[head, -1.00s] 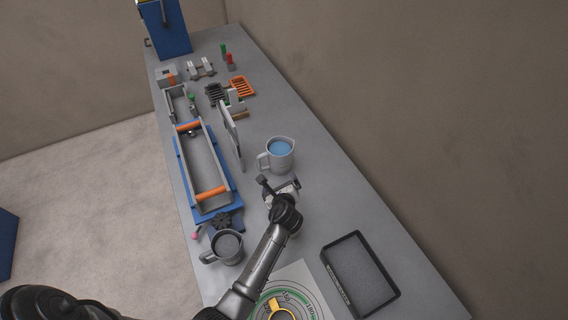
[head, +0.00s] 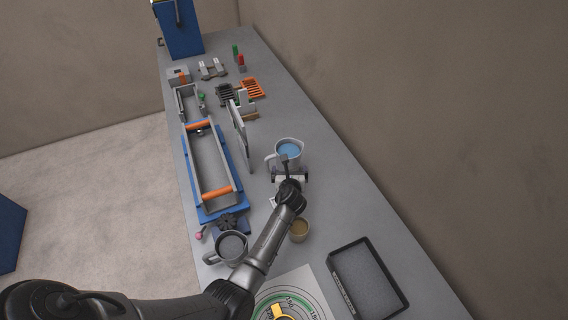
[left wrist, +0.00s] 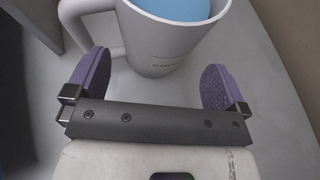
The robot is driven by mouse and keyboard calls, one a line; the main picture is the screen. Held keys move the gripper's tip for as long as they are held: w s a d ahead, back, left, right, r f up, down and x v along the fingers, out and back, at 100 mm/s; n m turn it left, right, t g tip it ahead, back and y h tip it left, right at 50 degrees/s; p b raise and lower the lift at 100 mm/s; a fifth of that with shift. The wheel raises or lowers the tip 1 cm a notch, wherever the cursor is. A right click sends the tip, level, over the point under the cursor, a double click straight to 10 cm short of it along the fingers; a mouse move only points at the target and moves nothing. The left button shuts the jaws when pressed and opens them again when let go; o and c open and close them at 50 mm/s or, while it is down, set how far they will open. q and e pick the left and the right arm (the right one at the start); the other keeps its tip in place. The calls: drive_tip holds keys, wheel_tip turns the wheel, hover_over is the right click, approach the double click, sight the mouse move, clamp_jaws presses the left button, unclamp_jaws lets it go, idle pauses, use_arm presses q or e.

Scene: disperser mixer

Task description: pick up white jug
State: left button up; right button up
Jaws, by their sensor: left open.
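The white jug (head: 290,151) stands upright on the grey table and holds blue liquid. Its handle points left in the head view. In the left wrist view the jug (left wrist: 160,48) is just ahead of the fingers, with a label on its front and its handle at upper left. My left gripper (head: 289,170) is at the near side of the jug. Its two purple finger pads (left wrist: 155,85) are spread apart, with the jug's lower body ahead of the gap between them and nothing gripped. The gripper hides part of the jug in the head view. My right gripper does not show.
A grey mug (head: 231,247) stands at the near left, and a tan cup (head: 299,230) is beside my forearm. A blue-based tray with orange bars (head: 241,199) and an upright plate (head: 239,135) lie left of the jug. A black-rimmed tray (head: 336,262) is at the near right.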

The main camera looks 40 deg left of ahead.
sight(289, 167)
use_arm(q)
drive_tip(key=shift+b+x, duration=1.05)
drive_tip(key=shift+x, duration=1.7)
drive_tip(key=shift+a, duration=0.1)
drive_tip(key=shift+c, duration=0.2)
drive_tip(key=c, duration=0.7)
drive_tip(key=shift+r, duration=0.1)
wheel_tip(289, 167, up, 4)
drive_tip(key=shift+f+p, duration=0.15)
drive_tip(key=shift+p, duration=1)
drive_tip(key=s+d+r+p, duration=0.1)
drive_tip(key=d+r, duration=0.6)
drive_tip(key=d, duration=0.4)
drive_tip(key=shift+d, duration=0.35)
